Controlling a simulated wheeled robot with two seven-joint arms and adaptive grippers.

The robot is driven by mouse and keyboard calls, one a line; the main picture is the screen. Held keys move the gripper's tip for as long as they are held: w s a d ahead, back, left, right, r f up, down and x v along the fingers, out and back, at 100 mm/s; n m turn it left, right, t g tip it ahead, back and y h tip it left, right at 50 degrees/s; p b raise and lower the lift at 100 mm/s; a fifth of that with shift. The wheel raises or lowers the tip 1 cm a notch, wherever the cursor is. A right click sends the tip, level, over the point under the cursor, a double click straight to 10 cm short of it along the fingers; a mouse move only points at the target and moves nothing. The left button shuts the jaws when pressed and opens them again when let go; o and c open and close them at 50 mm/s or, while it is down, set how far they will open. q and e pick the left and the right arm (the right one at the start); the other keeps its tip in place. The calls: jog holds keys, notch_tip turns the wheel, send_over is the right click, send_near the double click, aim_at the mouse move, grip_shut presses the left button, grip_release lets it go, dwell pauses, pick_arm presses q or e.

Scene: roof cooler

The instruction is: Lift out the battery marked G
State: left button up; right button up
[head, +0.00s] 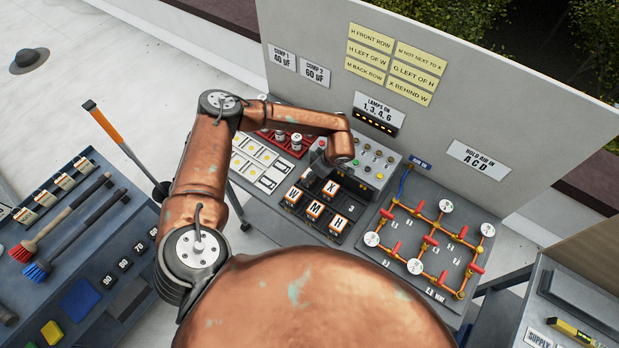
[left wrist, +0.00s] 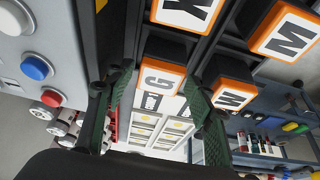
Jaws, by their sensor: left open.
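The battery marked G (left wrist: 163,80) is an orange block with a white lettered top, seated in a dark tray (head: 343,238). It shows in the left wrist view between the two open fingers of my left gripper (left wrist: 158,100). I cannot tell if the fingers touch it. In the head view my left gripper (head: 317,166) is over the tray's back left and hides G. Battery X (head: 330,189) is beside G in the back row. Batteries W (head: 294,194), M (head: 315,209) and H (head: 338,223) form the front row. My right gripper is not in view.
A grey button panel (head: 368,172) stands close behind the tray. A pipe board with red valves and gauges (head: 430,240) is to the right. White cards (head: 258,160) and a red rack with cylinders (head: 290,142) are to the left. Yellow rule notes (head: 390,60) hang on the upright board.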

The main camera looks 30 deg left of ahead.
pick_arm(q)
jog(key=x, duration=0.3)
jog(key=shift+f, duration=0.1)
jog(key=c, duration=1.2)
